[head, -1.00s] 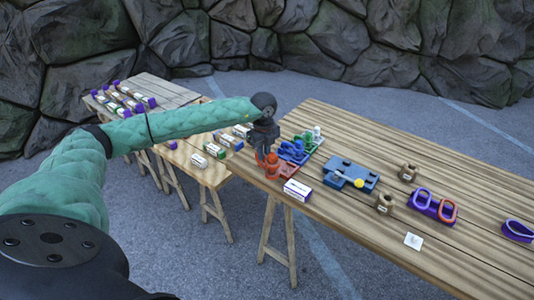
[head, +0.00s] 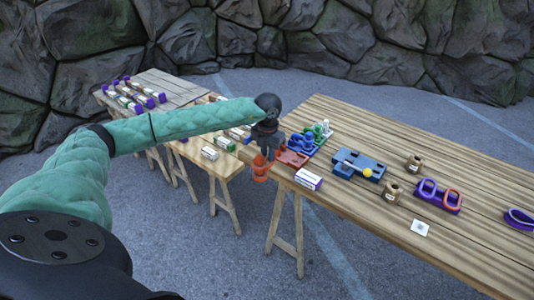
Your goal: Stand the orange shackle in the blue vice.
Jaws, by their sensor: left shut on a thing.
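My left gripper (head: 263,152) is shut on the orange shackle (head: 260,171). The shackle hangs below the jaws, just left of the long table's near-left edge, apart from the red tray. The gripper hides its top. The blue vice (head: 345,169) stands on the long table, right of the shackle, with a yellow ball (head: 367,173) on its handle. Nothing is seen standing in it. My right gripper is out of view.
A red tray (head: 290,158), a blue tray with blue shackles (head: 303,144) and a green tray (head: 322,131) line the table's left end. A white-and-purple box (head: 308,179), tan pots (head: 393,191) and a purple stand with rings (head: 437,205) are nearby. A second table (head: 232,171) holds small boxes.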

